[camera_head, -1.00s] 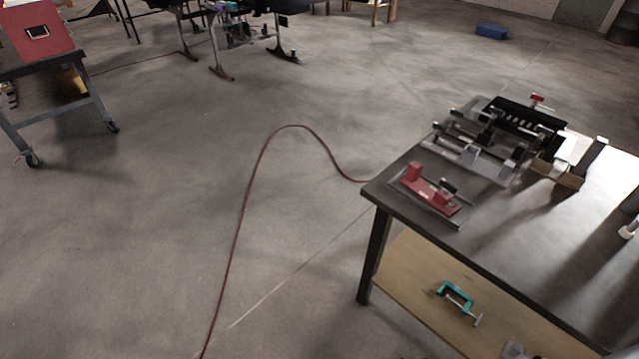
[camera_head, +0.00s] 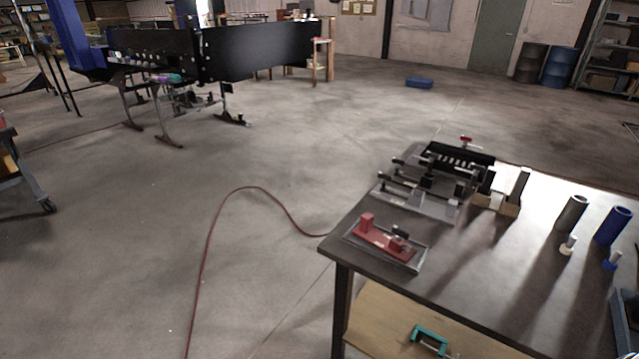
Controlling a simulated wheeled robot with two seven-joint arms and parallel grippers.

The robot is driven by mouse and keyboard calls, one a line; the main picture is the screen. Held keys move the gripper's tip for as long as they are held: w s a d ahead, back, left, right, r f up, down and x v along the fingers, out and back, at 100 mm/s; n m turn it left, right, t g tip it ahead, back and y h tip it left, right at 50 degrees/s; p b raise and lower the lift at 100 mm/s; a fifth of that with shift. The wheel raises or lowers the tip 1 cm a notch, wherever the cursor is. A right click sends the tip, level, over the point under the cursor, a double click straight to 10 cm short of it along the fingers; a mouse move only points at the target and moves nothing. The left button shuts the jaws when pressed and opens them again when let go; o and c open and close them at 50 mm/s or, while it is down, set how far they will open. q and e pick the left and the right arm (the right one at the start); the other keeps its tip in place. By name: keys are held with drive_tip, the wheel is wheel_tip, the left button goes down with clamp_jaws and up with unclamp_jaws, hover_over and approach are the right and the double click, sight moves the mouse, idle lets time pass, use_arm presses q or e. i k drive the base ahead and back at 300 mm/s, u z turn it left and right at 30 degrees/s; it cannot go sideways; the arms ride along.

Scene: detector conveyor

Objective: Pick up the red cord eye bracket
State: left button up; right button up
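A red bracket-like part (camera_head: 384,242), which may be the red cord eye bracket, sits in a shallow grey tray (camera_head: 352,243) at the near left corner of the dark-topped table (camera_head: 442,275). It has an upright red block at its left end and a dark piece near its right end. Neither of my grippers is in view.
A metal fixture (camera_head: 425,200) and a small box (camera_head: 508,207) stand behind the tray. Dark and blue cylinders (camera_head: 571,214) (camera_head: 611,226) stand at the right. A teal clamp (camera_head: 430,338) lies on the lower shelf. A red cord (camera_head: 208,240) runs across the open floor.

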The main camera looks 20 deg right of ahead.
sight(401, 252)
drive_tip(key=z, duration=0.55)
drive_tip(key=k, duration=0.65)
drive_tip(key=z, duration=1.1)
drive_tip(key=i, duration=1.05)
drive_tip(key=u, duration=0.45)
